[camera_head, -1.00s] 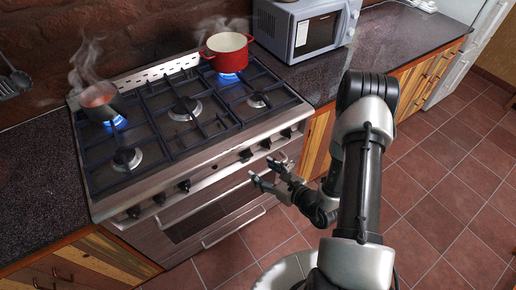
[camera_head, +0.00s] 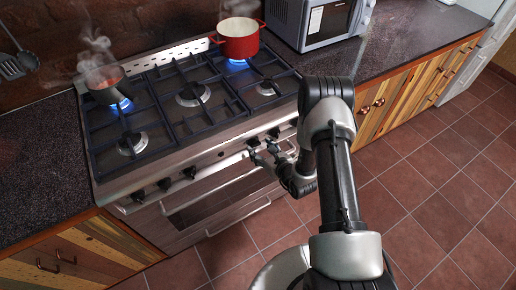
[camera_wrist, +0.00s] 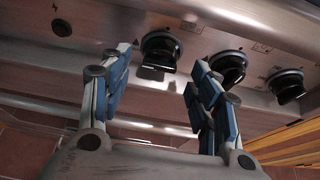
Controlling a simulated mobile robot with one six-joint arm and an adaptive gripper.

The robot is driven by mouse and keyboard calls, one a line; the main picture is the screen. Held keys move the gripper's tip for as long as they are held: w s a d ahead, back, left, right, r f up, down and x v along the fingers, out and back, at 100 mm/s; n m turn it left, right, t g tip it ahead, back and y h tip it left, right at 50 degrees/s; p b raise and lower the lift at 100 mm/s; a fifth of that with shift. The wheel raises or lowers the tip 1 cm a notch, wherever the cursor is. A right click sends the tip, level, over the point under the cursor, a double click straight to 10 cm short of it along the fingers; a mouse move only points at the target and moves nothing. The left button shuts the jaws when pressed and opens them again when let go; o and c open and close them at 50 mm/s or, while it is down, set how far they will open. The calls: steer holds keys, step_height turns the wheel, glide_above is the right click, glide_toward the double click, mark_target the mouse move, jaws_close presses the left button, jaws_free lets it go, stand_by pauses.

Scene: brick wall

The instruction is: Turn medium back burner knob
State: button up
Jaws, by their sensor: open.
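The stove (camera_head: 185,150) has a row of black knobs along its steel front panel. In the wrist view one black knob (camera_wrist: 159,50) shows between my open fingertips, with a second knob (camera_wrist: 228,68) just right of the right finger and a third knob (camera_wrist: 287,85) farther right. My gripper (camera_head: 263,151) is open and empty, close in front of the right part of the panel; it also shows in the wrist view (camera_wrist: 160,60). I cannot tell whether a finger touches a knob, or which knob serves the medium back burner.
A steaming pan (camera_head: 104,86) and a red pot (camera_head: 238,40) stand over blue flames on the back burners. A microwave (camera_head: 322,22) stands on the counter at right. The oven handle (camera_head: 238,217) runs below the panel. The tiled floor (camera_head: 430,195) at right is clear.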

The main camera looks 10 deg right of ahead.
mark_target(257, 145)
steer(key=shift+x, duration=1.55)
steer(key=c, duration=1.1)
steer(key=shift+o, duration=0.2)
steer(key=shift+b, duration=0.4)
steer(key=m+y+b, duration=0.1)
steer(key=m, duration=0.1)
steer(key=m+y+b, duration=0.1)
steer(key=m, duration=0.1)
steer(key=m+y+b, duration=0.2)
steer(key=shift+w+d+f+g, duration=0.1)
steer(key=shift+d+f+g, duration=0.15)
steer(key=shift+d+g, duration=0.1)
steer(key=m+y+b, duration=0.2)
steer(key=m, duration=0.1)
steer(key=shift+d+f, duration=0.1)
steer(key=shift+f, duration=0.1)
steer(key=shift+m+t+y+b, duration=0.4)
steer(key=shift+m+b, duration=0.2)
steer(key=shift+m, duration=0.5)
steer(key=shift+m+t+y+b, duration=0.3)
steer(key=shift+m+t+b, duration=0.25)
steer(key=shift+m, duration=0.55)
